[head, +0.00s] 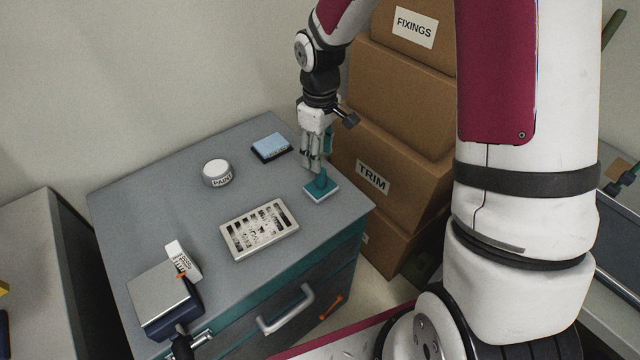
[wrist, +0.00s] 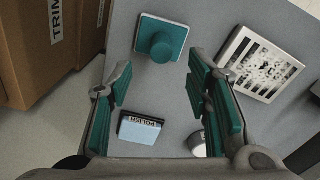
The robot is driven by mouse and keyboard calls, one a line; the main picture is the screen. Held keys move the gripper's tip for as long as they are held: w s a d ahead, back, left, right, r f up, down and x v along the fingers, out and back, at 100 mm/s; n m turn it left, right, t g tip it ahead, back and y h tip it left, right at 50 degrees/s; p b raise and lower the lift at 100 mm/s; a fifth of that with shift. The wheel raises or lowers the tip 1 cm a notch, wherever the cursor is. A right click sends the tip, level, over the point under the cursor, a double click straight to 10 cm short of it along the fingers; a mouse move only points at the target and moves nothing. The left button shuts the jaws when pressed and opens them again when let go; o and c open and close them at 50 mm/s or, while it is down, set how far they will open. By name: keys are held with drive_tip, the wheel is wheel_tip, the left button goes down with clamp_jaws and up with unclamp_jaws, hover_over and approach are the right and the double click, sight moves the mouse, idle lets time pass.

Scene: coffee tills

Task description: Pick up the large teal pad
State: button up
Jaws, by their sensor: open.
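The large teal pad (head: 322,190) is a square teal block with a pale lower edge and a raised round teal knob on top. It lies flat near the right edge of the grey cabinet top (head: 190,215). It also shows in the wrist view (wrist: 174,48), just beyond my fingertips. My gripper (head: 316,165) points down above the pad, its fingers overlapping the knob's far side in the head view. In the wrist view my gripper (wrist: 158,78) has its two teal-lined fingers spread wide, with bare cabinet top between them. It holds nothing.
A blue polish box (head: 271,147), a paint pot (head: 217,170) and a pale slotted panel (head: 260,230) lie nearby. A small white box (head: 182,260) and a silver-topped blue block (head: 163,300) are at front left. Cardboard boxes (head: 390,145) stand close on the right.

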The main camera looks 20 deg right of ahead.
sight(321, 176)
drive_tip(key=f, duration=0.8)
drive_tip(key=shift+s, duration=0.25)
drive_tip(key=shift+c, duration=0.6)
clamp_jaws()
